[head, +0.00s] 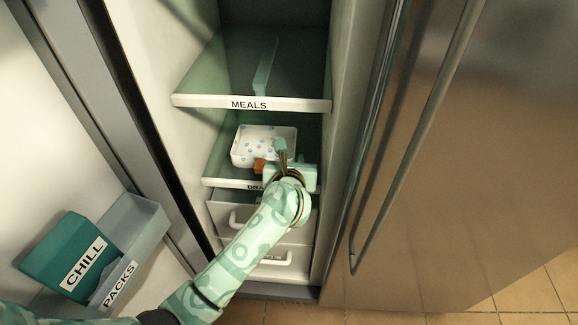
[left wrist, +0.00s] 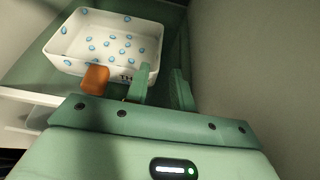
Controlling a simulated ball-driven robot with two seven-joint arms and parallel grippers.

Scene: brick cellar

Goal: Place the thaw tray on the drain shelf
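The thaw tray (head: 240,154) is a white, shallow, open tray with blue marks inside and an orange tab (head: 259,166) at its front. It appears to rest level on the drain shelf (head: 222,183), whose label is partly hidden by my arm. My left gripper (head: 281,148) is at the tray's front right. In the left wrist view, the tray (left wrist: 60,45) and orange tab (left wrist: 95,80) lie left of the gripper fingers (left wrist: 160,87). The fingers stand apart with nothing visible between them. One finger covers part of the tray's lettering. My right gripper is out of view.
The MEALS shelf (head: 210,101) is above the tray. White drawers (head: 240,218) with handles are below. Fridge walls close in on both sides. The open door at left carries a teal CHILL box (head: 66,250) in the PACKS bin (head: 135,225). A steel door (head: 450,180) stands right.

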